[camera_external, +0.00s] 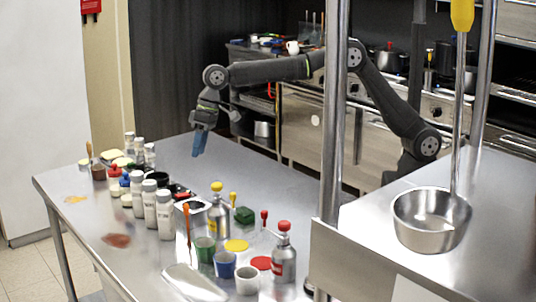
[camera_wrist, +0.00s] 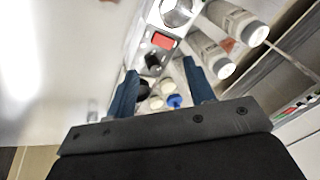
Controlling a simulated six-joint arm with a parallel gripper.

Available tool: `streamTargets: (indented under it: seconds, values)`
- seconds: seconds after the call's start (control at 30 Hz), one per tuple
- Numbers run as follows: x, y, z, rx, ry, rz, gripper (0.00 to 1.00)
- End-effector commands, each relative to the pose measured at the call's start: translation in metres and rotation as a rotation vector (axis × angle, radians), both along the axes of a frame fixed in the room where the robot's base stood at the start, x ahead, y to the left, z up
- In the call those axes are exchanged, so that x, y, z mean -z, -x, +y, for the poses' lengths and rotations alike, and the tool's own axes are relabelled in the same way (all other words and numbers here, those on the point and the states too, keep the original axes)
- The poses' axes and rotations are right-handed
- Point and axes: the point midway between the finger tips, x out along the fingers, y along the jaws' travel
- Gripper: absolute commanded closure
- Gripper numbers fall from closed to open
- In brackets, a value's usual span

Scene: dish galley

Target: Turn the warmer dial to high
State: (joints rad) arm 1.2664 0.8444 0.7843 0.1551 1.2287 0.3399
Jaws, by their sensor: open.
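My gripper (camera_external: 198,146) is over the far side of the steel counter, pointing down, with nothing between its blue fingers. In the wrist view the fingers of my gripper (camera_wrist: 162,84) are spread apart. Beyond them is a narrow steel panel with a red patch (camera_wrist: 162,41) and a dark round knob (camera_wrist: 154,60), which looks like the warmer dial. The fingers appear apart from it. The dial's setting is too small to read. In the outside view bottles and other items hide the dial.
White bottles (camera_wrist: 240,24) stand close beside the panel; in the outside view several bottles (camera_external: 165,216) line the counter. Cups (camera_external: 247,281) and a red-topped bottle (camera_external: 284,257) stand nearer the camera. A steel post (camera_external: 333,120) rises at right. The counter's far side is clear.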

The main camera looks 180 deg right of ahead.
Motion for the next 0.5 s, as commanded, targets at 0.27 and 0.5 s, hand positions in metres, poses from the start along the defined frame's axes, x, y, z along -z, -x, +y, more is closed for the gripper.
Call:
streamTargets:
  seconds: [0.27, 0.5]
  values:
    - [-0.041, 0.0, -0.021, -0.124, 0.173, 0.256, 0.51]
    - [-0.028, 0.002, -0.03, -0.132, 0.185, 0.282, 0.51]
